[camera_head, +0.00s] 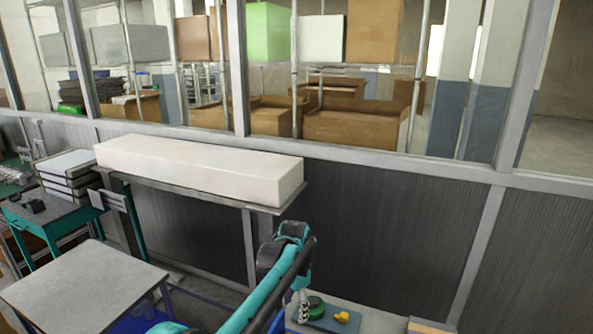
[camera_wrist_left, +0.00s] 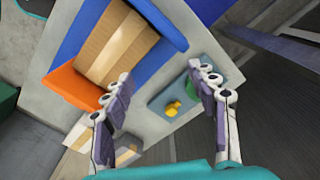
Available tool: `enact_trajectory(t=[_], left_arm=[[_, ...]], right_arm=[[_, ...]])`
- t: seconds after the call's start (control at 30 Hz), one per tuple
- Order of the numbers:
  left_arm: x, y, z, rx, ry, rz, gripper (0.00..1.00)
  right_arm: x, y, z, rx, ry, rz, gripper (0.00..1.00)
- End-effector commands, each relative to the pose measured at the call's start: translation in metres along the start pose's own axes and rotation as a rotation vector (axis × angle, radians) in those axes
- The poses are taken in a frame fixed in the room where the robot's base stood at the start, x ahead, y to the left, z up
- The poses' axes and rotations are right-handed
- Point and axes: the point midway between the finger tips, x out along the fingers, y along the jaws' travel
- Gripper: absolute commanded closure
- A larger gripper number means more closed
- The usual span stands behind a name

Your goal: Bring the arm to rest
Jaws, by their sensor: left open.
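My left arm (camera_head: 265,296) reaches in from the bottom of the head view, bent at a teal and black joint. My left gripper (camera_head: 302,308) hangs below that joint, only partly visible. In the left wrist view its two fingers (camera_wrist_left: 160,78) are spread wide with nothing held between them. Beyond the fingers lies a blue-grey tray (camera_wrist_left: 158,104) with a yellow piece (camera_wrist_left: 172,108) and a green piece on it. The same tray (camera_head: 325,325) shows in the head view, with the green piece (camera_head: 315,306) beside the gripper. My right gripper is not in view.
In the left wrist view, a cardboard box (camera_wrist_left: 117,42), an orange block (camera_wrist_left: 75,88) and blue surfaces lie beside the tray. A long white block (camera_head: 200,170) rests on a shelf along the wall. A grey-topped table (camera_head: 85,285) stands at lower left.

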Motion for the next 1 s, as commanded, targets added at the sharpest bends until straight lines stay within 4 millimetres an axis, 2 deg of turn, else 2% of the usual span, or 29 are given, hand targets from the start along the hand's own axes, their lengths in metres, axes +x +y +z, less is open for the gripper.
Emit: enact_trajectory(t=[0.37, 0.57, 0.67, 0.8, 1.0], left_arm=[[-0.027, 0.004, 0.031, -0.099, 0.047, -0.039, 0.42], [-0.048, 0.011, 0.063, -0.195, 0.095, -0.075, 0.42], [-0.060, 0.018, 0.085, -0.262, 0.128, -0.099, 0.42], [-0.075, 0.035, 0.130, -0.391, 0.196, -0.143, 0.42], [-0.080, 0.070, 0.199, -0.605, 0.321, -0.211, 0.42]], right_arm=[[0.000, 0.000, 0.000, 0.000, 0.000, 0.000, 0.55], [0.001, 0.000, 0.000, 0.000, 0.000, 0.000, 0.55], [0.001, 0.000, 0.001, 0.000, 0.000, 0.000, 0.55], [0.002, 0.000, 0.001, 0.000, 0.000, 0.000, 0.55], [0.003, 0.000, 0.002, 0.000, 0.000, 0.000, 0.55]])
